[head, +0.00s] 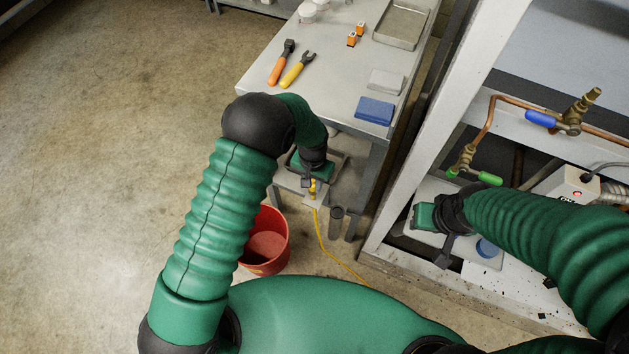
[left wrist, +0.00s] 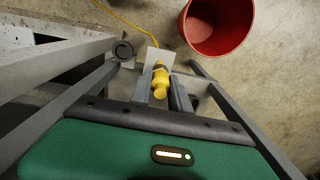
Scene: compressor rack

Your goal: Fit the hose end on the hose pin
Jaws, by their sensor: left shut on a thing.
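The yellow hose end (left wrist: 160,84) sits between the fingers of my left gripper (left wrist: 162,92) in the left wrist view. In the head view this gripper (head: 312,186) is low beside the workbench, shut on the hose end. A pale plate (left wrist: 156,60) lies right by the hose end; I cannot tell if they touch. The yellow hose (head: 331,257) runs from there down to the floor. I cannot make out a hose pin for certain. My right gripper (head: 440,248) is over the rack's lower shelf; its finger opening is unclear.
A red bucket (head: 266,243) stands on the floor by my left gripper. The workbench (head: 330,75) holds pliers (head: 297,68), a blue block (head: 375,110) and a tray (head: 400,25). The rack (head: 405,160) carries copper pipes and valves with blue (head: 541,119) and green (head: 490,178) handles.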

